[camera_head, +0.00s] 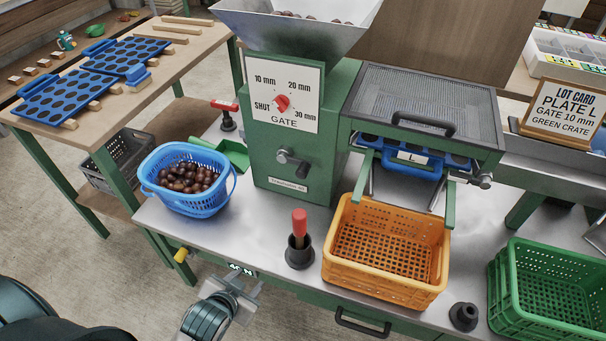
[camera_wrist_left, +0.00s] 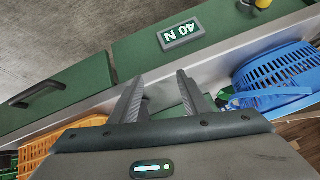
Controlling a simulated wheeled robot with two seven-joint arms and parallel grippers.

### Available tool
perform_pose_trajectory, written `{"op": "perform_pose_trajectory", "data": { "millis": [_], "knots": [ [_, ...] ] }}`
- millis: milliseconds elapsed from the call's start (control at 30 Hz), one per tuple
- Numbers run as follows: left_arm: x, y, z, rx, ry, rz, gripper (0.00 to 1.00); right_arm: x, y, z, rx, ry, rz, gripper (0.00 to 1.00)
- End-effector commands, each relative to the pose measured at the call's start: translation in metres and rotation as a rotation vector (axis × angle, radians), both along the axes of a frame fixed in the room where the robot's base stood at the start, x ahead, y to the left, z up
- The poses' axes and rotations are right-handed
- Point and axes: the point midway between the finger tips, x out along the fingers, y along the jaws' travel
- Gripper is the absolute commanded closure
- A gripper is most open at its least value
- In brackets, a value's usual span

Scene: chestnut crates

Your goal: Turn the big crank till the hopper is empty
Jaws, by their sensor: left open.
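The metal hopper (camera_head: 300,27) tops the green machine (camera_head: 330,90), with some brown chestnuts (camera_head: 300,15) showing inside. A grey crank-like fitting (camera_head: 291,163) is on the machine's front. A red-handled tool (camera_head: 299,222) stands upright in a black cup (camera_head: 299,256) on the bench; I cannot tell whether it is the big crank. The gate dial (camera_head: 282,103) has a red pointer knob. My left gripper (camera_head: 236,284) is open and empty at the bench's front edge, below the 40 N display; its fingers (camera_wrist_left: 160,85) show apart in the left wrist view. My right gripper is not in view.
A blue basket of chestnuts (camera_head: 222,200) stands left of the machine. An empty orange crate (camera_head: 378,287) and green crate (camera_head: 500,290) are at the right. A lot card (camera_head: 560,107) reads Plate L, Gate 10 mm, Green crate. A second black cup (camera_head: 463,316) is near the front edge.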

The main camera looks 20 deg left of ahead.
Motion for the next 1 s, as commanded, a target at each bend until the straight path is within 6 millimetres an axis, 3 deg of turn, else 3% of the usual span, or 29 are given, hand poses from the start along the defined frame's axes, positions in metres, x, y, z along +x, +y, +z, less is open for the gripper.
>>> {"op": "perform_pose_trajectory", "data": {
  "millis": [267, 400, 600, 767, 1000],
  "knots": [
    [0.054, 0.018, 0.028, 0.086, -0.258, -0.056, 0.58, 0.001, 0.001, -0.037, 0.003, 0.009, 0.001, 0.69],
    [0.085, 0.024, 0.048, 0.151, -0.435, -0.115, 0.58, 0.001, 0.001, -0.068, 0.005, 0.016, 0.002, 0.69],
    [0.116, 0.024, 0.076, 0.240, -0.685, -0.230, 0.58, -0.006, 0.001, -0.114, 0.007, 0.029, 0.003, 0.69],
    [0.126, 0.016, 0.094, 0.300, -0.871, -0.340, 0.58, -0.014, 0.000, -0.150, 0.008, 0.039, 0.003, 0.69],
    [0.123, 0.001, 0.111, 0.349, -1.075, -0.483, 0.58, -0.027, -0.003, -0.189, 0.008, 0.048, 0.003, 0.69]
  ]
}}
